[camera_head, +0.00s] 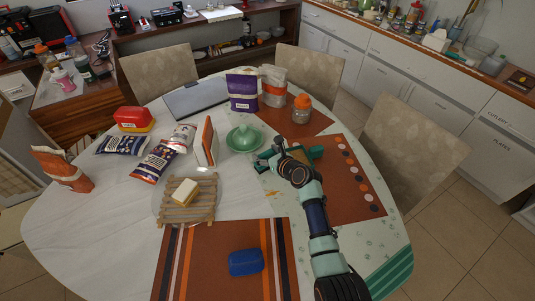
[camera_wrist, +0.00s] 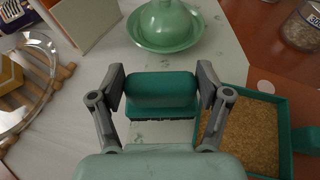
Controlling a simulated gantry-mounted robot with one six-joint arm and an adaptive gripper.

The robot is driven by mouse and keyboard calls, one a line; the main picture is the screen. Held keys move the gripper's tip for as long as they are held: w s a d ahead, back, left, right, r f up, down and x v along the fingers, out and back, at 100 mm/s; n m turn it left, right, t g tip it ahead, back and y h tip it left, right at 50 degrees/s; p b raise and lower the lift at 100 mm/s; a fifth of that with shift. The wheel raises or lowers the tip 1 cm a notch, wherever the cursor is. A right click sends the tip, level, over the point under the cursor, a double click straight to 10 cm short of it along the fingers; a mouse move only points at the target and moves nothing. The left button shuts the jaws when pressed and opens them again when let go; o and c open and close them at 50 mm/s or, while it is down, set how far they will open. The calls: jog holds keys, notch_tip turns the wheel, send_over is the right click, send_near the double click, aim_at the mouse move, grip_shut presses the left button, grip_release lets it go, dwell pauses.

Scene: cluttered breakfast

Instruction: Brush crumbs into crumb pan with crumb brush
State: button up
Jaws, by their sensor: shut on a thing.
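My gripper (camera_wrist: 160,95) is shut on the crumb brush (camera_wrist: 160,92), a teal block with dark bristles facing down. It holds the brush over the pale table strip; whether the bristles touch the surface I cannot tell. The crumb pan (camera_wrist: 283,93), a green tray with a brown, grainy-looking inside and a handle at right, lies just right of the brush. In the head view the pan (camera_head: 312,152) is partly hidden by my arm. Small dark specks (camera_wrist: 140,134) show on the pale surface near the brush; I cannot tell crumbs from the cloth's pattern.
A green covered dish (camera_wrist: 166,22) stands just beyond the brush. A jar with an orange lid (camera_head: 302,108) stands behind the pan. A wooden rack (camera_head: 180,212) with a yellow block is at left. A blue container (camera_head: 245,262) sits on the front placemat.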

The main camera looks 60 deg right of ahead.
jog(key=shift+r+p, duration=2.85)
